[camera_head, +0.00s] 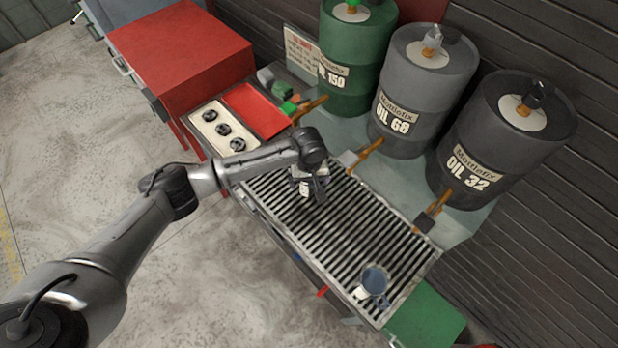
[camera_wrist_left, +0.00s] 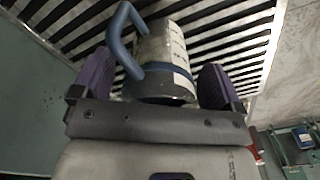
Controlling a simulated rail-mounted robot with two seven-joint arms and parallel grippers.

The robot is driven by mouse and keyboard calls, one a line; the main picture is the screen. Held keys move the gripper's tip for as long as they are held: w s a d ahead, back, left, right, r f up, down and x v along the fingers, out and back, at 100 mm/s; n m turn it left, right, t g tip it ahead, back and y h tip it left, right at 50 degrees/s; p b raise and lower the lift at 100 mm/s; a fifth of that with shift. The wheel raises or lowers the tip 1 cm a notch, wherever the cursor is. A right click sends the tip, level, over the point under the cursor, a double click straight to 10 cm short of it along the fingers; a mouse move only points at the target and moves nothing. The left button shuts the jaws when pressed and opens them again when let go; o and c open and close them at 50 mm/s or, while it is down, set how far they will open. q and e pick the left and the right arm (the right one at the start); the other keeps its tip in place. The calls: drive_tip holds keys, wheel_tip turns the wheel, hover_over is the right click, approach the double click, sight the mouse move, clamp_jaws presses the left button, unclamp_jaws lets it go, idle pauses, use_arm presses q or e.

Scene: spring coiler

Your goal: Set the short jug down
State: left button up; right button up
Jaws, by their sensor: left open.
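A pale jug with a blue band and blue handle (camera_wrist_left: 163,52) is between the two purple fingers of my left gripper (camera_wrist_left: 155,82) in the left wrist view. Gaps show between the jug and the fingers, so the gripper is open around it. In the head view my left gripper (camera_head: 312,190) is over the upper left part of the slatted grate (camera_head: 325,228), and mostly hides this jug. A second blue-grey jug (camera_head: 374,281) stands on the grate's lower right. I cannot tell for sure which is the short jug. My right gripper is out of view.
Three oil drums, green (camera_head: 350,60), grey (camera_head: 415,95) and black (camera_head: 505,140), stand behind the grate, with taps reaching towards it. A red cabinet (camera_head: 180,55) and a pale tray with black parts (camera_head: 207,118) are at left. The grate's middle is clear.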

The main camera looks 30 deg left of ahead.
use_arm(q)
wheel_tip(320, 180, up, 12)
drive_tip(key=p, duration=0.1)
drive_tip(key=shift+r+p, duration=0.2)
drive_tip(key=shift+p, duration=0.2)
